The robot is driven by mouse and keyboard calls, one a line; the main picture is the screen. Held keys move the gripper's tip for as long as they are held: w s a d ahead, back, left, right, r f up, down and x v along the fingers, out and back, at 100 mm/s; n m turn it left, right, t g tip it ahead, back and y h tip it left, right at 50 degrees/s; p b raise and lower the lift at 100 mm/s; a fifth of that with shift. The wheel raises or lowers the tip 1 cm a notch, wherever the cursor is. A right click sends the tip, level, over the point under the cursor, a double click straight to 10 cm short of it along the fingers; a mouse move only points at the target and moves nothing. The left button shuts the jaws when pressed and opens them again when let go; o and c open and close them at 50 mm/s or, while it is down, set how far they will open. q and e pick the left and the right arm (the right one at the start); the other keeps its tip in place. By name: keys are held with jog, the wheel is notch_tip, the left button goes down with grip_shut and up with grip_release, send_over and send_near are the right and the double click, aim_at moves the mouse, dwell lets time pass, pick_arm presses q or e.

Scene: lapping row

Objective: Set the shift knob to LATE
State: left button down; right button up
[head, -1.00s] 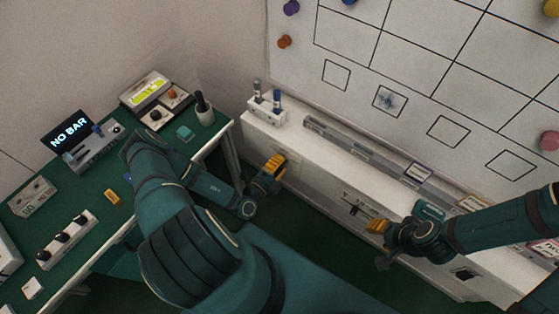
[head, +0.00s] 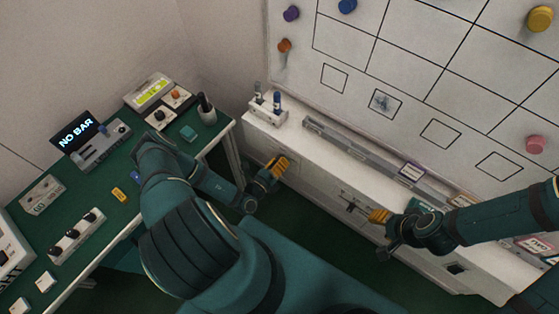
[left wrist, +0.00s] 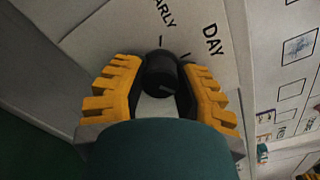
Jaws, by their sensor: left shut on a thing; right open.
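The shift knob (left wrist: 161,72) is a round black knob on a pale panel (left wrist: 115,35) in the left wrist view. My left gripper (head: 280,164) is at the white cabinet front in the head view; in the left wrist view its yellow-padded fingers are shut on the knob from both sides. The label DAY and a partly cut-off label ending in ARLY show beyond the knob, with tick marks. No LATE label is visible, and the knob's pointer is unclear. My right gripper (head: 377,216) is open near the same cabinet front, further right.
A whiteboard (head: 420,60) with coloured magnets rises above the white ledge (head: 320,155). A marker holder (head: 267,113) stands on the ledge. A green desk (head: 95,190) with several control boxes is at left. Dark floor lies between desk and cabinet.

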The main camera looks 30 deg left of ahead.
pick_arm(q)
jog(key=shift+d+m, duration=0.1)
jog(key=shift+m, duration=0.3)
jog(key=c, duration=0.6)
grip_release()
jog(key=shift+s, duration=0.1)
jog(key=s+a, duration=0.1)
jog(key=s, duration=1)
jog(key=shift+s, duration=0.35)
